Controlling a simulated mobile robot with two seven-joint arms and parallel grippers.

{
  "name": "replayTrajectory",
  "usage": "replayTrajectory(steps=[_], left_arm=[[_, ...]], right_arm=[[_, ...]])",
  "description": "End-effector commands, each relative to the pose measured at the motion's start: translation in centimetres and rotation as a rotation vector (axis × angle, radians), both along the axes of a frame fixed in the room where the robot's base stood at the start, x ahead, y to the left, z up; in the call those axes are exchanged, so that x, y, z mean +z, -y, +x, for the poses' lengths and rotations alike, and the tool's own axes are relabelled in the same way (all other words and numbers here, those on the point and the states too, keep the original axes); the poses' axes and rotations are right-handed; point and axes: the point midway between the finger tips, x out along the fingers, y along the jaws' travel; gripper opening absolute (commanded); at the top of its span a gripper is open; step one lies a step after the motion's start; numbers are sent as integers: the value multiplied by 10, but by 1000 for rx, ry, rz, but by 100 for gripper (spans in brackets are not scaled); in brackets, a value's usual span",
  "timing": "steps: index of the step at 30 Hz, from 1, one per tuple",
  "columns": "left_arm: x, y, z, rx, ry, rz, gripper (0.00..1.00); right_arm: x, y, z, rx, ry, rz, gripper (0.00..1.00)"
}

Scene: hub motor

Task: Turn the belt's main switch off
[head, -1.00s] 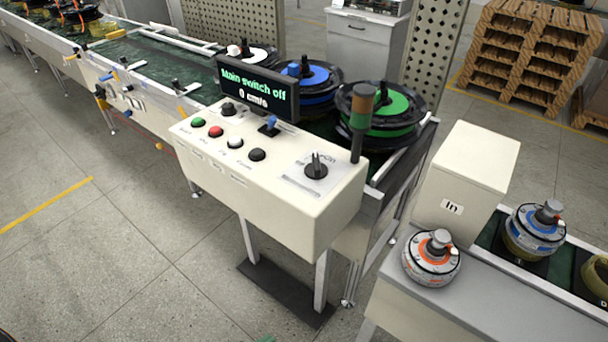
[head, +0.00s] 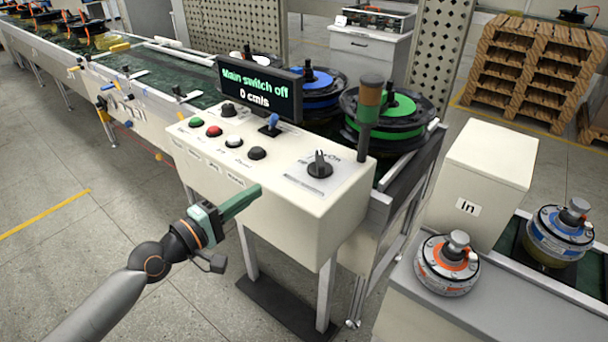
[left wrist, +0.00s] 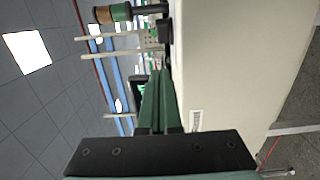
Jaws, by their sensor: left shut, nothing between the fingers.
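The main switch (head: 319,166) is a dark rotary knob on the right part of the white control box (head: 300,215). The display (head: 258,88) above the box reads "Main switch off" and "0 cm/s". My left gripper (head: 256,191) is shut and empty, in front of the box's front face, left of and below the switch. In the left wrist view the closed green fingers (left wrist: 157,90) point along the box, with the box's pale face (left wrist: 215,75) close beside them. My right gripper is not in view.
The belt (head: 130,68) runs behind. Open floor lies to the left.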

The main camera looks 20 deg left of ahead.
Motion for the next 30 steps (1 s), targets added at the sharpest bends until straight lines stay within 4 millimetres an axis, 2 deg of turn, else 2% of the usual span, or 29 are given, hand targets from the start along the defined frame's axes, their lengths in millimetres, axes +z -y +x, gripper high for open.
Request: replayTrajectory(steps=[7,11,27,30], left_arm=[[0,1,2,1,0,2,0],[1,5,12,2,2,1,0],[0,41,94,0,0,2,0],[2,56,98,-2,-3,0,0]], right_arm=[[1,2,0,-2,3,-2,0],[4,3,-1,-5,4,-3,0],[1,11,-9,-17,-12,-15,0],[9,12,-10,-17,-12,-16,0]])
